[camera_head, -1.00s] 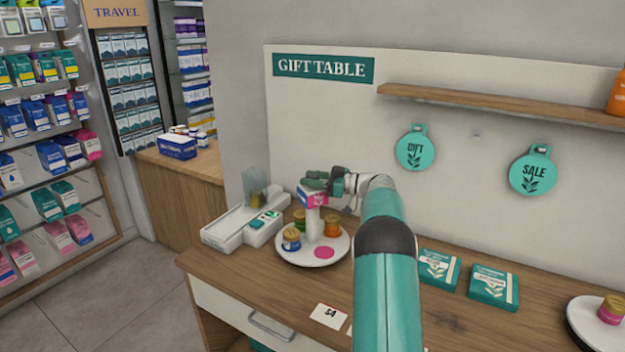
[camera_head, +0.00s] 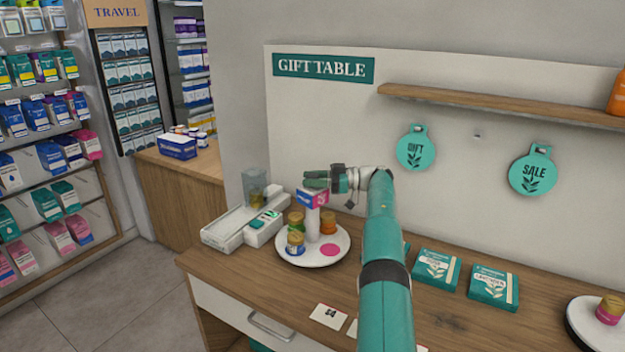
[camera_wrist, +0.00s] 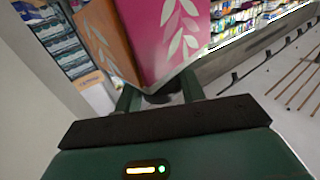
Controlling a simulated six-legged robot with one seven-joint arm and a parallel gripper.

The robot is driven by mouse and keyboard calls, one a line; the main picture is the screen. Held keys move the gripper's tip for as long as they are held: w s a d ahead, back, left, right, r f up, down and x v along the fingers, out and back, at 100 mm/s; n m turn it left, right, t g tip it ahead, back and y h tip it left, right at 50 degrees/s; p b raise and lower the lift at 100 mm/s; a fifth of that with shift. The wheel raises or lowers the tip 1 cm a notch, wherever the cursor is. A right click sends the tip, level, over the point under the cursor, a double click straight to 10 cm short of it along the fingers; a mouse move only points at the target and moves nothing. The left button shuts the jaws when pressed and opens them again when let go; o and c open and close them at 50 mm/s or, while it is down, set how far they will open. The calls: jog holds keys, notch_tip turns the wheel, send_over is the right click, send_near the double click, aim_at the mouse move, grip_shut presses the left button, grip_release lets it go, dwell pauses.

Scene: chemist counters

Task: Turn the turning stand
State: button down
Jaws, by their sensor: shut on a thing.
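Gold-lidded jars stand on the plate: a blue one (camera_head: 296,249), an orange one (camera_head: 328,228) and another at the back left (camera_head: 296,220). My gripper (camera_head: 314,183) is at the top of the post, shut on the block. In the wrist view the block's pink face and orange face (camera_wrist: 104,38) rise beyond the fingers (camera_wrist: 160,92).
A white device with a clear bin (camera_head: 255,185) stands close left of the plate. Teal boxes (camera_head: 493,287) lie to the right, and another round white plate (camera_head: 585,322) is at the right edge. A wooden shelf (camera_head: 500,106) and round teal tags (camera_head: 416,150) are on the wall behind.

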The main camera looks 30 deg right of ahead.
jog(key=shift+d+r, duration=0.1)
jog(key=shift+r, duration=0.05)
dwell(0.3)
jog(key=c, duration=0.9)
grip_release()
jog(key=shift+w, duration=0.1)
jog(key=shift+d+m+t+h, duration=0.15)
jog(key=shift+m+t+h, duration=0.25)
jog(key=shift+t, duration=0.1)
jog(key=shift+m+t+h, duration=0.4)
jog(key=shift+t, duration=0.1)
